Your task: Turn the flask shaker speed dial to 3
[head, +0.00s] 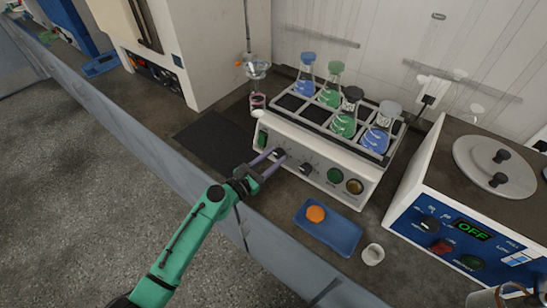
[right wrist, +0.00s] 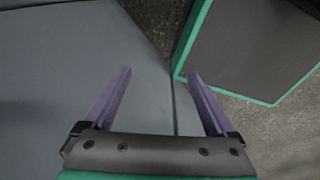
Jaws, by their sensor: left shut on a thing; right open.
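The flask shaker (head: 322,157) stands on the bench with several flasks of blue and green liquid in its top rack. Its front panel carries two dark dials; my left gripper (head: 271,160) is shut on the left dial (head: 279,153), its purple fingers reaching in from the front left. The dial's number marks are too small to read. The other dark dial (head: 306,168) is to the right, with a green button (head: 335,175) and an amber one (head: 355,187) beyond it. My right gripper (right wrist: 157,105) is open and empty in the right wrist view.
A blue tray (head: 343,238) with an orange round piece and a small white cup (head: 373,254) lie in front of the shaker. A blue-fronted machine (head: 455,235) reading OFF stands at right. A dark mat (head: 215,143) and a glass funnel stand (head: 258,75) are at left.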

